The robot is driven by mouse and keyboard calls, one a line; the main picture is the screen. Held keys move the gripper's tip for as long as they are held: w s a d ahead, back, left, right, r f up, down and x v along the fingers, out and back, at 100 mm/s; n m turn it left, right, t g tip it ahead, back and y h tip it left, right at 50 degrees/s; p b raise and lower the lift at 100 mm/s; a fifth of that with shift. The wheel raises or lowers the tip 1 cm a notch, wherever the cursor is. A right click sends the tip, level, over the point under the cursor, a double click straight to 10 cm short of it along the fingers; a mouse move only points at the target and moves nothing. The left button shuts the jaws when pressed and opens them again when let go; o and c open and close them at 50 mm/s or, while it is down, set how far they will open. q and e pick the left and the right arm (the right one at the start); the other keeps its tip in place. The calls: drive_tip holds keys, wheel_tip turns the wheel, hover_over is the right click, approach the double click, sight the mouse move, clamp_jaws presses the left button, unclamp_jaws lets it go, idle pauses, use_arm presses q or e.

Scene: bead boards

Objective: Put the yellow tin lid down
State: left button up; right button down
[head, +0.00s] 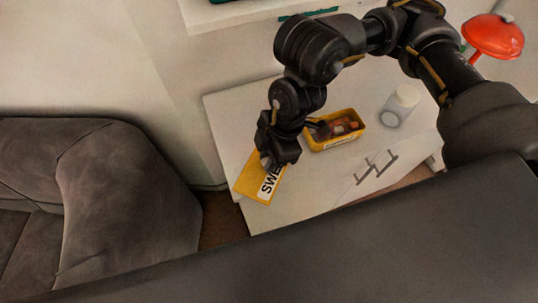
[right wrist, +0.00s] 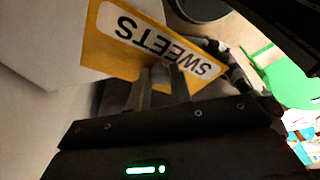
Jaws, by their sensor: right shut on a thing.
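The yellow tin lid (head: 248,187) has a white label, which reads "SWEETS" in the right wrist view (right wrist: 105,50). My right gripper (head: 268,160) is shut on the lid near its edge. In the head view the lid shows over the left end of the white table; I cannot tell whether it touches the table top. The open yellow tin (head: 345,141) stands on the table just right of the gripper, with brown and reddish things inside. The right wrist view shows the fingers (right wrist: 165,78) against the lid's edge. My left gripper is not in view.
The white table (head: 318,190) has bare room in front of the tin. A grey sofa (head: 120,200) is at the left, and a red lamp (head: 493,36) at the upper right.

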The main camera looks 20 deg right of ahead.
drive_tip(key=w+f, duration=0.2)
drive_tip(key=w+d+f, duration=0.1)
drive_tip(key=w+f, duration=0.1)
drive_tip(key=w+d+f, duration=0.1)
drive_tip(key=w+f, duration=0.1)
drive_tip(key=shift+w+f, duration=0.15)
drive_tip(key=shift+w, duration=0.15)
drive_tip(key=f, duration=0.3)
drive_tip(key=shift+w+d+f, duration=0.1)
drive_tip(key=shift+w+f, duration=0.1)
drive_tip(key=shift+f, duration=0.15)
drive_tip(key=c, duration=1.3)
unclamp_jaws()
drive_tip(key=shift+o, duration=0.2)
